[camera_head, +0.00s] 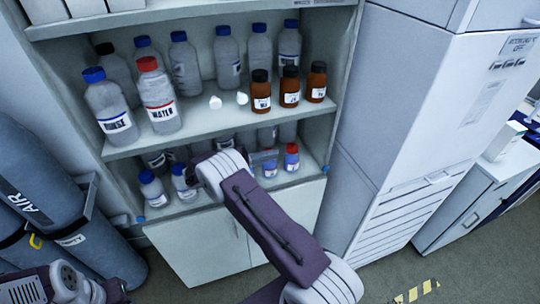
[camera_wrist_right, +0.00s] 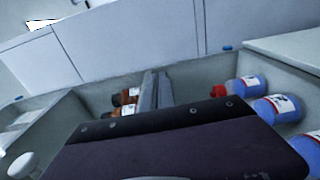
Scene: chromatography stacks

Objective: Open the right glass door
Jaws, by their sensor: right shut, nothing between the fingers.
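The cabinet (camera_head: 340,80) has clear glass doors whose panes barely show. Two white round knobs sit side by side in front of the upper shelf: the right door's knob (camera_head: 242,98) and the left door's knob (camera_head: 215,102). The right glass door looks shut, though its pane edges are hard to make out. My right arm reaches up to the lower shelf, and its wrist is below the knobs. My left gripper is not in view.
Several bottles with blue caps, a red-capped bottle (camera_head: 159,95) and brown bottles (camera_head: 290,86) stand on the shelves. White lower doors (camera_head: 205,240) are beneath. Gas cylinders (camera_head: 50,200) stand at left, and a tall white unit (camera_head: 420,110) is close at right.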

